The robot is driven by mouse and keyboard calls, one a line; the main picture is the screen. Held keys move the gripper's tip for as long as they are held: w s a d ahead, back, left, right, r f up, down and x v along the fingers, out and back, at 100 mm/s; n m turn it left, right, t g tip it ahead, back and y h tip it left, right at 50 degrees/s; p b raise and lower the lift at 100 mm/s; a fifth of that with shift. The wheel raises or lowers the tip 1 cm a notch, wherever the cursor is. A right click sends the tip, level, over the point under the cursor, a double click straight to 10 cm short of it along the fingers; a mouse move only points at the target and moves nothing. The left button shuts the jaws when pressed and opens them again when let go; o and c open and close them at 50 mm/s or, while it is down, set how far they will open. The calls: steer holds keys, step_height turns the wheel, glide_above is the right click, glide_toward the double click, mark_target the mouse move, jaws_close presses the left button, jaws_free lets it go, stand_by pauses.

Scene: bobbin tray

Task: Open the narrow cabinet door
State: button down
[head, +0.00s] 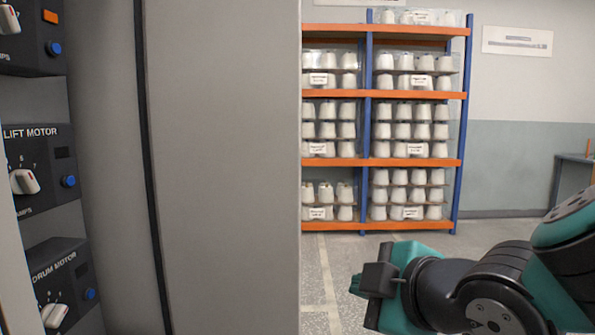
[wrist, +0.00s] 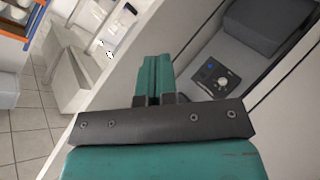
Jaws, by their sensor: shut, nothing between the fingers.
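The grey cabinet door (head: 225,170) fills the left-centre of the head view as a tall panel, with a dark seal strip along its left side. It stands open: motor control panels (head: 40,165) with knobs and blue buttons show to its left. My gripper (head: 358,284) is low and right of the door's edge, apart from it in the picture. In the wrist view my gripper's teal fingers (wrist: 154,72) are together with nothing between them. A control panel with a white knob (wrist: 215,80) shows beyond them to the right. The door's hinges are not visible.
An orange and blue rack (head: 385,160) of white bobbins stands against the far wall. Open tiled floor (head: 325,265) lies between it and me. A table (head: 574,160) is at the far right. Pale box-like units (wrist: 70,75) show at the left of the wrist view.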

steer(key=a+r+n+t+y+p, duration=0.2)
steer(key=a+r+n+t+y, duration=0.15)
steer(key=r+n, duration=0.5)
steer(key=m+t+p, duration=0.1)
steer(key=p, duration=0.5)
glide_toward(291, 184)
steer(key=x, duration=0.5)
steer(key=shift+s+a+r, duration=0.1)
steer(key=shift+a+r, duration=0.05)
steer(key=shift+a, duration=0.35)
steer(key=shift+w+d, duration=0.1)
steer(key=shift+w, duration=0.65)
steer(key=shift+w+p, duration=0.1)
steer(key=shift+p, duration=0.2)
